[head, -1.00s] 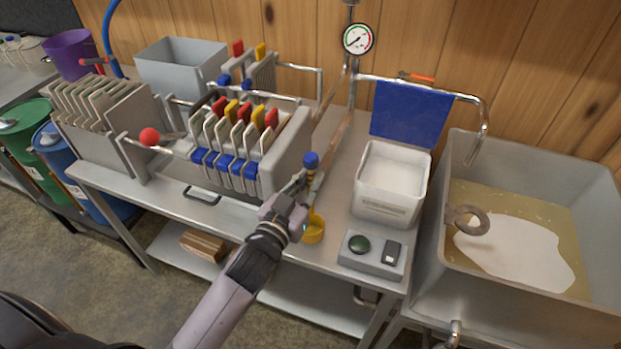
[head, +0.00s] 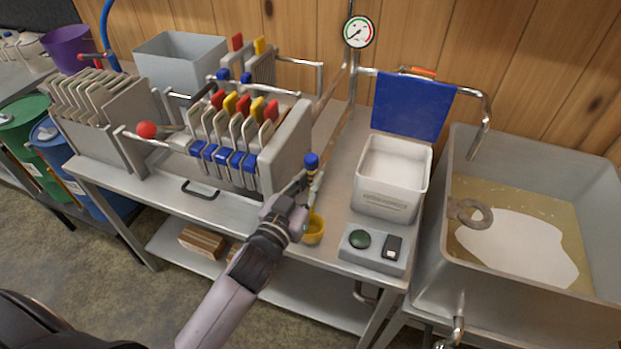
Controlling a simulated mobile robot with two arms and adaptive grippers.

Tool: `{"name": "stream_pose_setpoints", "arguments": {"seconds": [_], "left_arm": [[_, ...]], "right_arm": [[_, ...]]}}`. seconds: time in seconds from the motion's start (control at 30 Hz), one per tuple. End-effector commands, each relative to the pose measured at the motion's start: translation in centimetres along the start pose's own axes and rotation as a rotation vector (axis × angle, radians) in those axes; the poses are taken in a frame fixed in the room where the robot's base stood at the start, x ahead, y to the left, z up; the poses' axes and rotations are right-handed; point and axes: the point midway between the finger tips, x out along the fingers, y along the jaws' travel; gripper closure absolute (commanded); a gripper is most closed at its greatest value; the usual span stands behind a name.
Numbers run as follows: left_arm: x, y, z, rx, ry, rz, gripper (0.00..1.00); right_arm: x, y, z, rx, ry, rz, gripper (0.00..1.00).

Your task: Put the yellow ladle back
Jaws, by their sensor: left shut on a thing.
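The yellow ladle (head: 313,230) has a small yellow cup, seen low beside my left gripper, near the front edge of the steel table. A blue-topped handle (head: 311,163) with a yellow band stands up above the gripper and looks to be the ladle's upper end. My left gripper (head: 301,196) is shut on the ladle's handle, with the cup hanging below the fingers. The fingers hide the middle of the handle. I cannot tell whether the cup touches the table. My right gripper is not in view.
A filter press (head: 285,158) with coloured tabs stands left of the gripper. A white tub (head: 390,190) and a grey switch box (head: 375,248) stand to the right. A large steel pan (head: 432,262) lies further right. A narrow bare table strip runs behind the gripper.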

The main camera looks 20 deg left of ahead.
Motion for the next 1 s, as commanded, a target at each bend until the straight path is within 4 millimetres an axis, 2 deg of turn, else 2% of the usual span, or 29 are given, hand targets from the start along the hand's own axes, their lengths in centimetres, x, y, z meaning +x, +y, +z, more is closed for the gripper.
{"name": "stream_pose_setpoints", "arguments": {"seconds": [0.4,0.43,0.7,0.77,1.0], "left_arm": [[-0.01,-0.02,0.75,0.0,0.001,0.0,1.0],[-0.01,-0.02,0.75,0.0,0.001,0.0,0.87],[0.0,-0.03,0.76,0.0,0.0,0.0,0.69],[0.0,-0.03,0.77,0.0,0.0,0.0,0.65],[-0.01,-0.04,0.84,0.0,-0.001,0.0,0.64]], "right_arm": [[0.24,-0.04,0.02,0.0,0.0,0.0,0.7],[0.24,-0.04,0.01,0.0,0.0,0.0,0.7],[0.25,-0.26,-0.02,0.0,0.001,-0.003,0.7],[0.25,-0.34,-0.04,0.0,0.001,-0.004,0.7],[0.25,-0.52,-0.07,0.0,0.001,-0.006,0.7]]}}
